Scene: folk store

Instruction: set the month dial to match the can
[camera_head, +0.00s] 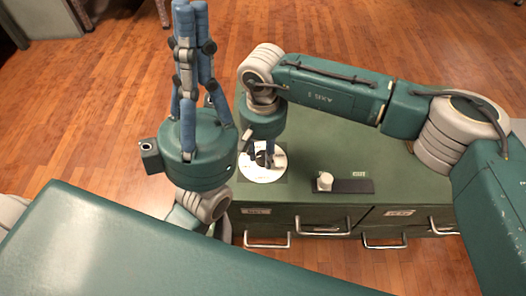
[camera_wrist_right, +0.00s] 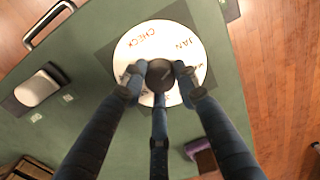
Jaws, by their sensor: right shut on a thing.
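The month dial is a white disc (camera_head: 277,172) on the green cabinet top, on a dark square base. In the right wrist view the dial (camera_wrist_right: 137,50) shows the words JAN and CHECK, with other lettering partly hidden by my fingers. A dark round knob (camera_wrist_right: 160,75) is at its centre. My right gripper (camera_head: 262,160) points down over the dial, its three blue fingers shut around the knob (camera_wrist_right: 160,80).
A purple thing (camera_wrist_right: 200,150) shows low in the wrist view. Wooden floor surrounds it.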

